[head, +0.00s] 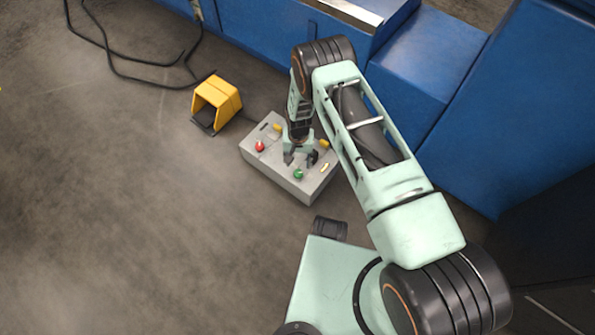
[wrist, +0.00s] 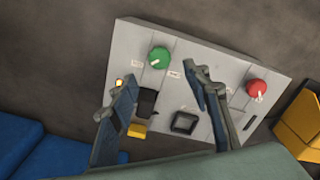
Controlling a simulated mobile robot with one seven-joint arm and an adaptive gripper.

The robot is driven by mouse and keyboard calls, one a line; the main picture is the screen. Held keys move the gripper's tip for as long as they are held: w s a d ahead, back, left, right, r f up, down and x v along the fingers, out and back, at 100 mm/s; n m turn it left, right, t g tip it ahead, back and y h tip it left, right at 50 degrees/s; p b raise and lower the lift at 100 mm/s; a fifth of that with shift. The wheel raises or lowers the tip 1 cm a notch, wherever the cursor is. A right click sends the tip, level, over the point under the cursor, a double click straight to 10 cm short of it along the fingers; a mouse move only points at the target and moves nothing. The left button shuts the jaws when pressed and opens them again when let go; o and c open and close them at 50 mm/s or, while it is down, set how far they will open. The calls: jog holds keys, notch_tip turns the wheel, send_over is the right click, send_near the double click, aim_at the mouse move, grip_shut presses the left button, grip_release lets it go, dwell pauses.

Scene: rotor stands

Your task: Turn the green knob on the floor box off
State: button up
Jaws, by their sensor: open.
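The grey floor box (head: 258,166) lies on the floor below my arm. Its green knob (head: 298,174) is near the front edge, and in the wrist view the green knob (wrist: 159,57) sits at the top, with a pale pointer line at its left side. A red knob (head: 260,146) is at the box's left; it also shows in the wrist view (wrist: 257,89). My gripper (head: 299,156) is open and empty above the middle of the box. In the wrist view its fingertips (wrist: 161,81) stand either side of and short of the green knob, apart from it.
A black switch (wrist: 148,102) and a black square part (wrist: 185,122) sit on the box between my fingers. A yellow pedal housing (head: 217,100) stands on the floor to the left. Blue machinery (head: 420,75) rises behind and right.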

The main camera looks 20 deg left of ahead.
aim_at(298, 172)
notch_tip(298, 172, down, 8)
jog(key=shift+f+b, duration=0.1)
jog(key=shift+b, duration=1.1)
jog(key=c, duration=1.2)
jog(key=shift+o, duration=0.2)
